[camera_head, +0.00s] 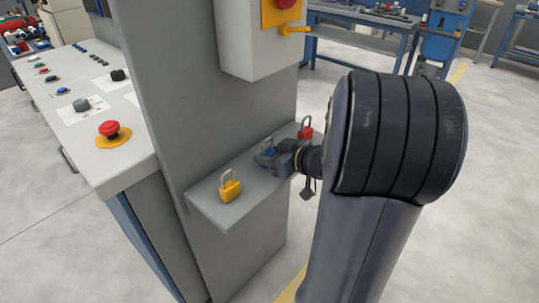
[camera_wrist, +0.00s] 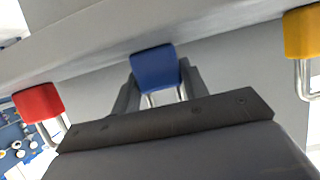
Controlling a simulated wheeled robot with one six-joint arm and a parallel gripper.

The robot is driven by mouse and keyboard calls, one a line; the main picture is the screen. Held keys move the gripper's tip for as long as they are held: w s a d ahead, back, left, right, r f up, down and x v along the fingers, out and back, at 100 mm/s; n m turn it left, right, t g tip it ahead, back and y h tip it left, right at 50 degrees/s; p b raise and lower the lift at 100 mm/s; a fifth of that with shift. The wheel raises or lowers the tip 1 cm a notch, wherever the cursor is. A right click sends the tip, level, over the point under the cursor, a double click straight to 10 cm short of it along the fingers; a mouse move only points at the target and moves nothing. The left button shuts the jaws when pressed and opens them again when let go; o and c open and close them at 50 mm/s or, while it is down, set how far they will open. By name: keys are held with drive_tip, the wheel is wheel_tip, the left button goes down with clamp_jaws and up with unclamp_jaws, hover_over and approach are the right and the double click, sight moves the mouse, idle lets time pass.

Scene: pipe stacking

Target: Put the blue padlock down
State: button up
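The blue padlock (camera_head: 267,151) is at the grey shelf (camera_head: 210,205), between the yellow and red padlocks. In the wrist view the blue padlock (camera_wrist: 154,67) sits between the two fingers of my gripper (camera_wrist: 158,75), which appear to press on both sides of its body. My gripper (camera_head: 275,158) reaches in from the right in the head view. The padlock's underside is hidden there, so I cannot tell whether it touches the shelf.
The yellow padlock (camera_head: 230,188) stands on the shelf's near left part. The red padlock (camera_head: 305,129) stands at its far end, partly hidden. A grey panel rises behind the shelf, with a control box (camera_head: 255,45) above. Bare shelf lies between the yellow and blue padlocks.

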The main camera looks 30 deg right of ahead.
drive_tip(key=o, duration=0.4)
drive_tip(key=shift+r, duration=0.15)
drive_tip(key=shift+s+d+r+p, duration=0.1)
drive_tip(key=shift+r+p, duration=0.05)
drive_tip(key=shift+p, duration=0.3)
drive_tip(key=v, duration=1.1)
drive_tip(key=shift+s+d+r, duration=0.1)
drive_tip(key=shift+s, duration=0.2)
